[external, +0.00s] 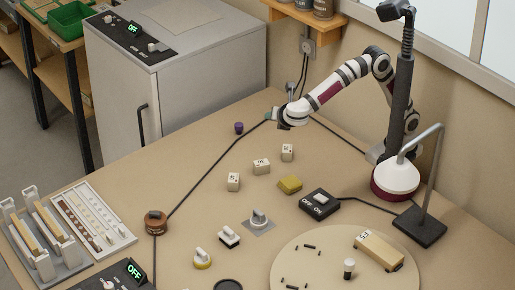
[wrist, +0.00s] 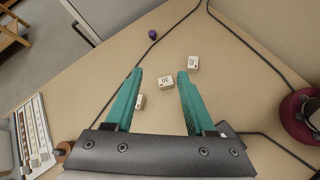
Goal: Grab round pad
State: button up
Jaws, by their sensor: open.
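A dark round pad (external: 228,285) lies flat at the bottom edge of the external view, partly cut off. It does not show in the wrist view. A large beige round board (external: 300,245) lies to its right, with small dark pieces on it. My gripper (external: 272,115) is far from the pad, above the back part of the bench near the cabinet. In the wrist view its teal fingers (wrist: 160,74) are apart with nothing held between them.
White numbered blocks (external: 261,166) stand mid-bench; they also show beyond and between my fingers (wrist: 166,82). A purple knob-like piece (external: 239,127), a yellow block (external: 290,184), a switch box (external: 320,200) and a black lamp base (external: 419,227) stand around. Dark cables cross the bench.

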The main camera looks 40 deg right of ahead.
aim_at(254, 211)
jog(key=s+a+f+n+t+y, duration=0.25)
jog(key=s+a+n, duration=0.55)
jog(key=a, duration=0.4)
jog(key=shift+n+t+y, duration=0.4)
jog(key=shift+t+y, duration=0.35)
jog(key=shift+y, duration=0.2)
jog(key=s+f, duration=0.1)
jog(key=f, duration=0.6)
jog(key=s+a+f, duration=0.1)
jog(key=f, duration=0.6)
jog(key=s+f, duration=0.1)
jog(key=f, duration=0.7)
jog(key=shift+a+f, duration=0.1)
jog(key=shift+a, duration=0.05)
jog(key=x, duration=0.7)
jog(key=shift+w+f, duration=0.15)
grip_shut()
